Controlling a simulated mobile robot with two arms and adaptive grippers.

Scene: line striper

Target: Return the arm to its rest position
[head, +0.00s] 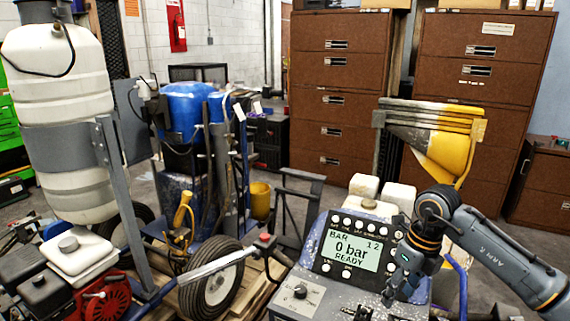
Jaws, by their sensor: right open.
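My right arm (490,243), grey with dark joints, comes in from the right edge. It bends at a round dark joint and reaches down to my right gripper (393,287). The gripper is open and hangs beside the right edge of the striper's control panel (318,262). The fingers are small and dark against the machine, and I cannot tell whether they touch it. I see nothing held in them. My left arm and left gripper are not in view.
A big white tank (60,80), a black wheel (215,285) and a red engine (100,300) crowd the left. A blue machine (187,105) stands behind. Brown cabinets (340,70) line the back. A yellow hopper (445,155) stands behind my arm. Grey floor shows at right.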

